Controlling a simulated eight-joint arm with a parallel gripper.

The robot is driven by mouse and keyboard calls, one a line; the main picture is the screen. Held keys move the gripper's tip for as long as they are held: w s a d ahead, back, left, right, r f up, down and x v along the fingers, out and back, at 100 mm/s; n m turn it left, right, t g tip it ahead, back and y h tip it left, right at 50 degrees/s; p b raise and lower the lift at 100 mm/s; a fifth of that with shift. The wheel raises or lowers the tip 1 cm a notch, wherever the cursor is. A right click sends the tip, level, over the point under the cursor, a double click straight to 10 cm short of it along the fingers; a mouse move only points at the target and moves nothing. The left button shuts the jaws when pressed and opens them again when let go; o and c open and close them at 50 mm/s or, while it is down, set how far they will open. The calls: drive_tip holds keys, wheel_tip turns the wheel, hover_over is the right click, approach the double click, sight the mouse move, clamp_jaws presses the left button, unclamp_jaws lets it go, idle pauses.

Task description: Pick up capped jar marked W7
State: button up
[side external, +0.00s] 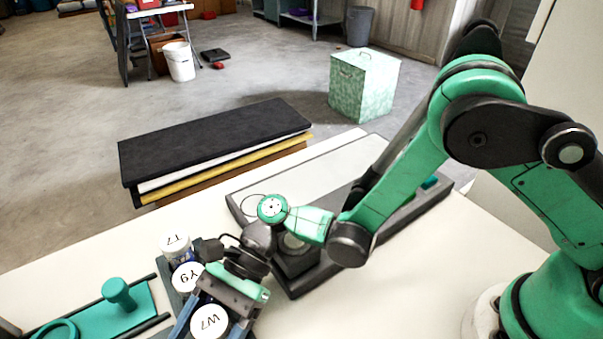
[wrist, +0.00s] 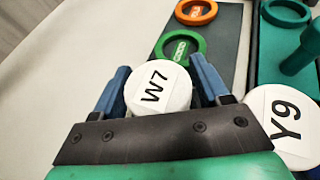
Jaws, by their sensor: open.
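The capped jar marked W7 (side external: 209,322) has a white lid with black lettering and stands at the near end of a row of jars. In the wrist view its lid (wrist: 158,88) lies between the two blue fingers of my gripper (wrist: 160,84). One finger is on each side of the lid, and the gripper is open. In the side view my gripper (side external: 212,310) points down over this jar, its fingers partly hidden. The jar's body is mostly hidden below the lid.
Jar Y9 (side external: 187,277) stands close beside W7, with jar T7 (side external: 175,248) beyond it. A teal tray (side external: 130,312) with a knobbed piece lies to the left. Green (wrist: 180,48) and orange (wrist: 196,11) rings lie near W7 in the wrist view. A grey-rimmed tray (side external: 300,284) is behind my gripper.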

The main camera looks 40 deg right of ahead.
clamp_jaws()
drive_tip(key=shift+r, duration=0.15)
